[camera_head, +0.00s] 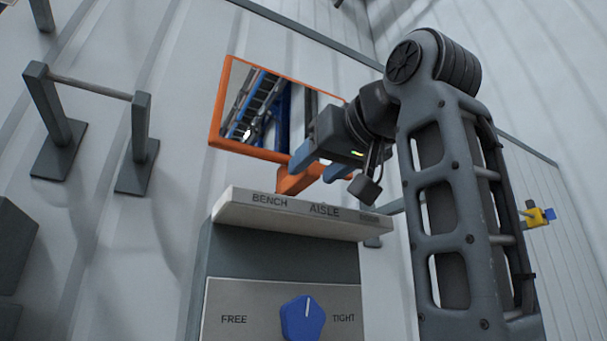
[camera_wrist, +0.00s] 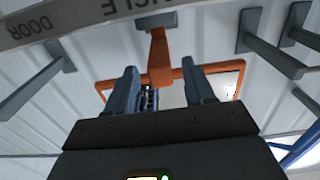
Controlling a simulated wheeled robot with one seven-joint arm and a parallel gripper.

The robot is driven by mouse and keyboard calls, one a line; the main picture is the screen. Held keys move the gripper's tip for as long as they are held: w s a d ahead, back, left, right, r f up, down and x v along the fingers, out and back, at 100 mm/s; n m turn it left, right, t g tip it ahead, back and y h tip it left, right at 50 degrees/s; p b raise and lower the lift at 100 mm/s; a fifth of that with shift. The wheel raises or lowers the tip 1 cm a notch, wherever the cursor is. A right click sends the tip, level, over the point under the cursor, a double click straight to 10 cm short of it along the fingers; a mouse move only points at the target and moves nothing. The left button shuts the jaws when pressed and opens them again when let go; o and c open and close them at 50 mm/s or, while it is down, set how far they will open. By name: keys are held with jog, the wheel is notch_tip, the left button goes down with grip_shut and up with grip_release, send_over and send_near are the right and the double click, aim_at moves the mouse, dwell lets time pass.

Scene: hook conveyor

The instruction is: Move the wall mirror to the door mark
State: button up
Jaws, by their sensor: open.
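The wall mirror (camera_head: 258,108) has an orange frame and stands behind the pale labelled ledge, its right part hidden by my arm. An orange handle (camera_head: 296,181) juts from its lower edge, near the AISLE label. In the wrist view the handle (camera_wrist: 159,55) lies between the lines of my two blue fingers, with gaps on both sides. My gripper (camera_head: 318,165) is open; whether the handle is within finger depth is unclear. The door mark (camera_head: 369,217) is at the right end of the ledge; DOOR also reads in the wrist view (camera_wrist: 33,26).
A blue knob (camera_head: 301,318) sits between FREE and TIGHT on the panel below the ledge, its white line pointing nearly straight up. The ledge (camera_head: 300,212) also bears BENCH at left. Grey rail brackets (camera_head: 140,145) stand on the wall at left.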

aim_at(304, 185)
jog(key=shift+p+x, duration=0.55)
jog(key=shift+x, duration=1.7)
grip_shut()
